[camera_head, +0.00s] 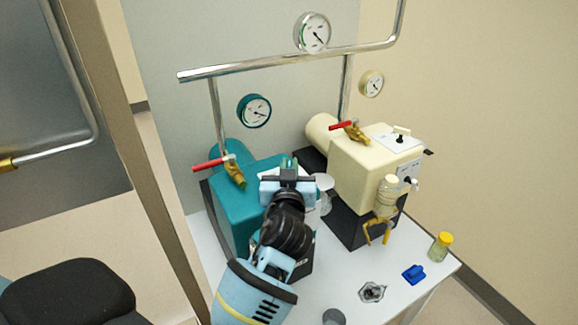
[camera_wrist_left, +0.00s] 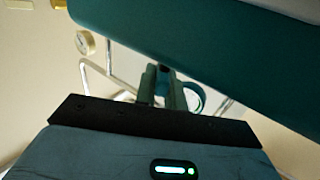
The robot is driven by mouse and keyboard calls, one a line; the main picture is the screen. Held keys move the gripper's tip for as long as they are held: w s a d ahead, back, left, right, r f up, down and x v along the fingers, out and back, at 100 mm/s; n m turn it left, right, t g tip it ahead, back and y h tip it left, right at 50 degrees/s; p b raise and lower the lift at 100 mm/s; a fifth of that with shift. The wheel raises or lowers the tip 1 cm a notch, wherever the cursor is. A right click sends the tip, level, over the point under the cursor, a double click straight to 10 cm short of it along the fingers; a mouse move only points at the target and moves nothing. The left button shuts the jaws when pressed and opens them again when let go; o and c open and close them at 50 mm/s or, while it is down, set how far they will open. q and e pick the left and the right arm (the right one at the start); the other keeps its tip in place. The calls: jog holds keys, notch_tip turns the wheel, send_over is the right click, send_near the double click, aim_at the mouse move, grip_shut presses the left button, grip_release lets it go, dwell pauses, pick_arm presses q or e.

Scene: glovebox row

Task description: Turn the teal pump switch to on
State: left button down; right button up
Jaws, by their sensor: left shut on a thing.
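The teal pump (camera_head: 237,205) stands on the left of the white table, and its body fills the top right of the left wrist view (camera_wrist_left: 210,45). My left gripper (camera_head: 289,163) is over the switch plate on top of the teal pump. Its fingers show close together in the left wrist view (camera_wrist_left: 163,84). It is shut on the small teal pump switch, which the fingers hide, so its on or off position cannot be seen. My right gripper is not in view.
A cream pump (camera_head: 350,172) with its own black switch (camera_head: 402,132) stands to the right. Red-handled valves (camera_head: 213,163) and a metal pipe (camera_head: 280,62) rise behind. A yellow-capped jar (camera_head: 441,246) and a blue object (camera_head: 414,274) are on the white table (camera_head: 338,275).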

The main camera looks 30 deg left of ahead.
pick_arm(q)
jog(key=shift+r, duration=0.1)
jog(key=c, duration=1.5)
grip_release()
